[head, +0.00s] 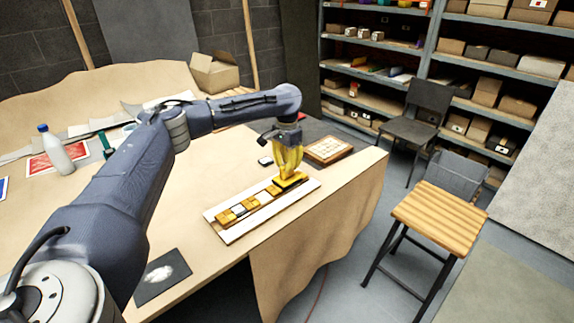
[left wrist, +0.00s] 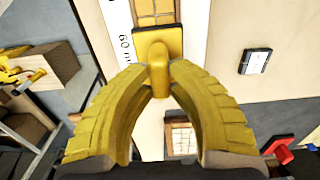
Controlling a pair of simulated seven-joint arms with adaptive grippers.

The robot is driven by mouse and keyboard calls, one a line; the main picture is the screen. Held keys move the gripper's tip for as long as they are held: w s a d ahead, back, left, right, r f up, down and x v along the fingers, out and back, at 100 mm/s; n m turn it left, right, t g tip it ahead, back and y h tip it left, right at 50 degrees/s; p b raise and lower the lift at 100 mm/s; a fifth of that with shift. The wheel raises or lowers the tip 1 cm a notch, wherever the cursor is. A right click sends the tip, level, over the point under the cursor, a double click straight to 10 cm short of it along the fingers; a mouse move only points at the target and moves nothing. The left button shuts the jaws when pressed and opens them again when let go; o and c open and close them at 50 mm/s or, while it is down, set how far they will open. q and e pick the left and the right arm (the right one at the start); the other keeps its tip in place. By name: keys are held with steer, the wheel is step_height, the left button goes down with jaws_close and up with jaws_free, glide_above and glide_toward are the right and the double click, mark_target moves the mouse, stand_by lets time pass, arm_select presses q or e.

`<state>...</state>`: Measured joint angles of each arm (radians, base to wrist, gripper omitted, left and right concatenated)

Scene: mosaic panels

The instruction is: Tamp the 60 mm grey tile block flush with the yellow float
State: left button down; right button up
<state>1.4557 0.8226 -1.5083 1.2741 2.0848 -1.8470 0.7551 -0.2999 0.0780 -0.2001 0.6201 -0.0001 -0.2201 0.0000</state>
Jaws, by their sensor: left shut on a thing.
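My left gripper (head: 289,174) is shut on the knob of the yellow float (head: 291,182). In the left wrist view its two curved yellow fingers (left wrist: 158,75) close on the knob, and the float's plate (left wrist: 150,42) shows beyond them. The float is over the far right part of the tile row on the white mosaic panel (head: 235,236). Orange and pale tiles (head: 224,217) show to its left. Upside-down "60 mm" lettering (left wrist: 124,45) is beside the float. I cannot make out the grey tile block; the float hides that part of the row. My right gripper is not in view.
A wooden tray of tiles (head: 328,149) stands right of the float, near the table edge. A white bottle (head: 54,150) and a dark sheet (head: 162,275) are further left. A stool (head: 440,216) stands off the table.

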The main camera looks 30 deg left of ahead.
arm_select(q)
steer(key=shift+s+f, duration=0.15)
steer(key=shift+f, duration=0.05)
steer(key=shift+r, duration=3.65)
